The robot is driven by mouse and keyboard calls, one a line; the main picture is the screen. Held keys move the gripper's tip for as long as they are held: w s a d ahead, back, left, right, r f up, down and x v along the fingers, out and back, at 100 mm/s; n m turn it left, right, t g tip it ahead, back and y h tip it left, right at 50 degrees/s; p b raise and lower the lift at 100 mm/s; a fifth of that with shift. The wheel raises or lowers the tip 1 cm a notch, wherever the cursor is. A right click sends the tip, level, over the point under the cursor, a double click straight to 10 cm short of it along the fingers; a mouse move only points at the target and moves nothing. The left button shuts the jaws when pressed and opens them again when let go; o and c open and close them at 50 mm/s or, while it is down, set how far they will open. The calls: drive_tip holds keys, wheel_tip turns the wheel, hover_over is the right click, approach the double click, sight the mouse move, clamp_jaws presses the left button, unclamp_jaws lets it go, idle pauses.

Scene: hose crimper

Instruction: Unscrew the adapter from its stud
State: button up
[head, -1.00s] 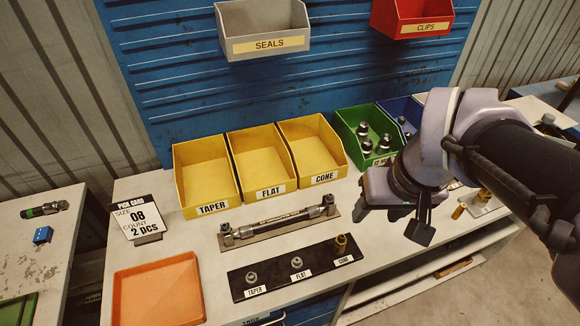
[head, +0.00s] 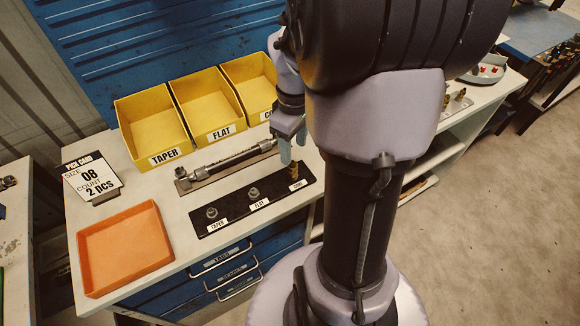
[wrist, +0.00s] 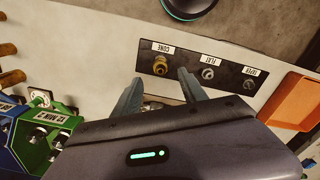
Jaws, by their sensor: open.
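The brass adapter (head: 294,171) stands upright on the CONE stud of the black board (head: 228,217). It also shows in the wrist view (wrist: 179,77), just beyond the fingertips. The board's TAPER stud (head: 211,213) and FLAT stud (head: 253,192) carry grey metal pieces. My gripper (head: 293,150) is open and empty, its teal fingers close above the adapter in the head view. In the wrist view the two fingers (wrist: 160,84) are spread apart, with the adapter outside the gap. My arm hides part of the bench to the right.
A hose assembly (head: 225,162) lies on its holder behind the board. Yellow bins (head: 153,125) stand behind it. An orange tray (head: 123,248) and a pick card (head: 91,176) reading size 08, count 2 pcs are on the left. Green and blue bins show in the wrist view.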

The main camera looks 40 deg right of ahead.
sight(293, 161)
wheel_tip(293, 161, down, 8)
drive_tip(key=b, duration=0.3)
drive_tip(key=shift+f, duration=0.1)
clamp_jaws()
drive_tip(key=n, duration=0.9)
drive_tip(key=shift+n, duration=0.4)
drive_tip(key=n, duration=0.3)
drive_tip(key=shift+n, duration=0.3)
drive_tip(key=n, duration=0.3)
drive_tip(key=shift+n, duration=0.4)
drive_tip(key=n, duration=0.3)
drive_tip(key=shift+n, duration=0.4)
